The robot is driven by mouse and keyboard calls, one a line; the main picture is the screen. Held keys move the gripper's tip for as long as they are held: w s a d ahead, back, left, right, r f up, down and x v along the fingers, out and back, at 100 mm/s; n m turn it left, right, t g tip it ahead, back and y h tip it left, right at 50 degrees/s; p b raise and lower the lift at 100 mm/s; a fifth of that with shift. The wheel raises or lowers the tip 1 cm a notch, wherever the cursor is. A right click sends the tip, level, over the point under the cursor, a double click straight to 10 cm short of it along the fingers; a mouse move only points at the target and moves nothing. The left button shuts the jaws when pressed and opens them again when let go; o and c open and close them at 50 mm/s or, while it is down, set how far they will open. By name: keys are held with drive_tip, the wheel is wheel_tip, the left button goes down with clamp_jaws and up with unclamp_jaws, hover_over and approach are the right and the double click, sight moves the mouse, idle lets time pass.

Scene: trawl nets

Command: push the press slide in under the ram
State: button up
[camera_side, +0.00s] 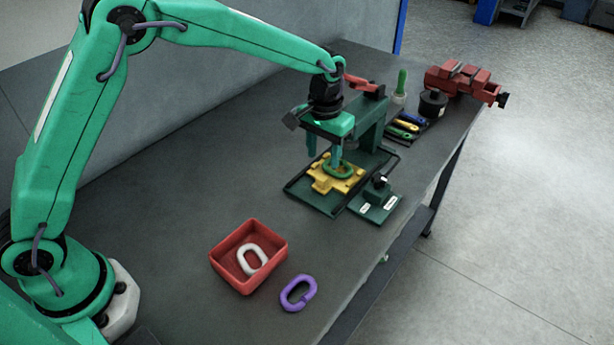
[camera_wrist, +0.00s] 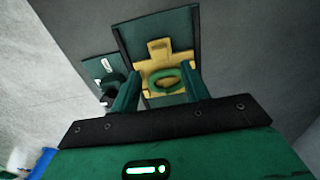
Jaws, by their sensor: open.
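The yellow press slide (camera_side: 323,184) sits on the dark green press base plate (camera_side: 299,197), out in front of the green press column (camera_side: 372,125) with its red lever (camera_side: 362,84). A green link (camera_side: 348,172) lies on the slide. In the wrist view the yellow slide (camera_wrist: 154,58) and the green link (camera_wrist: 177,75) show between my fingers. My gripper (camera_side: 324,158) is open and points down over the slide; the wrist view shows its two fingers (camera_wrist: 161,77) apart. Whether a fingertip touches the link or slide I cannot tell. The ram is hidden behind my gripper.
A green switch plate with a black knob (camera_side: 380,182) stands right of the press. A red bin (camera_side: 223,270) holds a white link (camera_side: 252,259); a purple link (camera_side: 298,293) lies beside it. Screwdrivers (camera_side: 404,130), a black cylinder (camera_side: 432,104) and a red vice (camera_side: 463,82) stand behind.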

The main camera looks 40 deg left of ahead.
drive_tip(key=shift+r, duration=0.85)
drive_tip(key=shift+c, duration=0.4)
drive_tip(key=c, duration=0.7)
drive_tip(key=shift+s+m, duration=0.1)
drive_tip(key=shift+m, duration=0.2)
clamp_jaws()
drive_tip(key=s+r+m+t, duration=0.1)
drive_tip(key=s+m, duration=0.3)
drive_tip(key=m, duration=1.3)
drive_tip(key=s+r+m+t, duration=0.1)
drive_tip(key=s+m, duration=0.4)
drive_tip(key=m, duration=1.3)
drive_tip(key=shift+s+m+h, duration=0.2)
drive_tip(key=shift+m+h, duration=0.1)
drive_tip(key=shift+h, duration=0.1)
